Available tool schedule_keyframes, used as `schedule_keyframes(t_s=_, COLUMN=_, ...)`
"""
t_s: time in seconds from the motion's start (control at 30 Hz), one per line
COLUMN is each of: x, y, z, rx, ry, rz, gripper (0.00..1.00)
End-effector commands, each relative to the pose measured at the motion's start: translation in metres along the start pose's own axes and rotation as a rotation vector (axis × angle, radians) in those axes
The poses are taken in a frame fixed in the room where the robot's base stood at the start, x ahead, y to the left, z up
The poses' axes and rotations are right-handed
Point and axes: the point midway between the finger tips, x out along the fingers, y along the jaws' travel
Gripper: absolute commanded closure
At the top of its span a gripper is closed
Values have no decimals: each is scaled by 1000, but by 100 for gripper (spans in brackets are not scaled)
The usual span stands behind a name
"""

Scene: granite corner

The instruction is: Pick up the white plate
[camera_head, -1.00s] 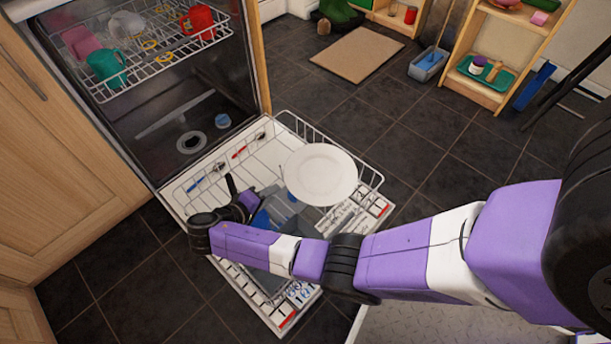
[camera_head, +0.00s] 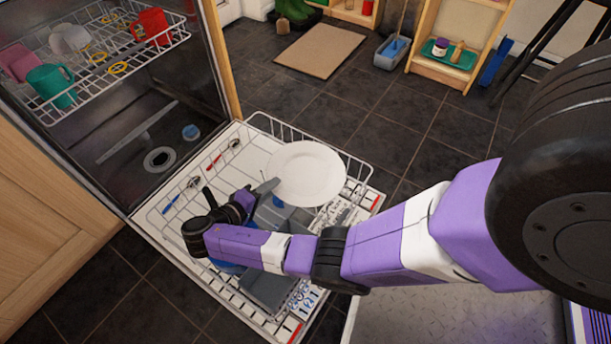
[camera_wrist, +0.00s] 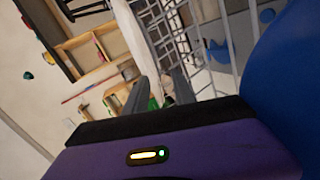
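The white plate (camera_head: 307,173) stands tilted in the lower rack (camera_head: 361,170) on the open dishwasher door. My gripper (camera_head: 268,187) is at the plate's left edge in the head view; my arm partly hides it. In the wrist view, two dark fingers (camera_wrist: 158,92) are apart, and the white plate (camera_wrist: 127,45) shows nearly edge-on, its near end reaching toward the gap between them. I cannot tell whether they touch it.
A large blue item (camera_wrist: 290,85) is close on the right in the wrist view. Cutlery (camera_head: 215,162) and grey items lie in the lower rack. The upper rack (camera_head: 90,50) holds cups, including a red mug (camera_head: 152,26) and a green mug (camera_head: 51,86).

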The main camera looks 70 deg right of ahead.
Motion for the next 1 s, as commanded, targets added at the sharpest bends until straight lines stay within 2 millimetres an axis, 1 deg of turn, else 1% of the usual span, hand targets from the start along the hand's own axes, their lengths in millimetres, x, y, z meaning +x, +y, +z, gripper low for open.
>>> schedule_keyframes(t_s=0.03, x=7, y=-1, z=0, rx=2, ry=-2, rz=1, gripper=69)
schedule_keyframes(t_s=0.1, x=12, y=0, z=0, rx=0, ry=-1, rz=1, gripper=69)
schedule_keyframes(t_s=0.37, x=14, y=1, z=-1, rx=0, ry=1, rz=0, gripper=69)
schedule_keyframes(t_s=0.4, x=14, y=1, z=-1, rx=0, ry=1, rz=0, gripper=73)
schedule_keyframes(t_s=0.53, x=14, y=1, z=-1, rx=0, ry=1, rz=0, gripper=99)
schedule_keyframes(t_s=0.57, x=14, y=1, z=-1, rx=0, ry=1, rz=0, gripper=100)
schedule_keyframes(t_s=1.0, x=14, y=0, z=0, rx=-1, ry=1, rz=-1, gripper=100)
